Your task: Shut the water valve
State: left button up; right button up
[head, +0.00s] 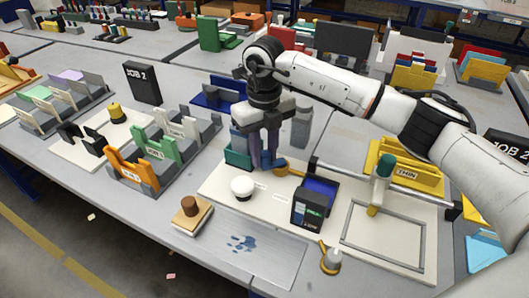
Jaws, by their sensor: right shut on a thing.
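My right gripper (265,164) reaches down from the right to the back left of the white plotter board. Its fingers are closed at a small blue part (278,162), which I take to be the water valve's handle. An orange-yellow piece (290,172) sticks out to the right beside it. The fingers hide part of the blue piece, so its exact angle is hard to tell. A teal container (237,156) stands just left of the fingers. My left gripper is not in view.
A white round knob (242,188) and a dark box with a screen (310,208) stand on the board near the gripper. A green-topped pen holder (382,170) is at the right. A grey mat with blue splotches (270,250) lies in front.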

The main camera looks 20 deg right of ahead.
aim_at(264, 152)
jog(key=shift+w, duration=0.1)
jog(key=o, duration=1)
jog(key=shift+o, duration=0.2)
notch_tip(264, 152, up, 10)
jog(key=shift+r, duration=0.2)
jog(key=shift+f, duration=0.1)
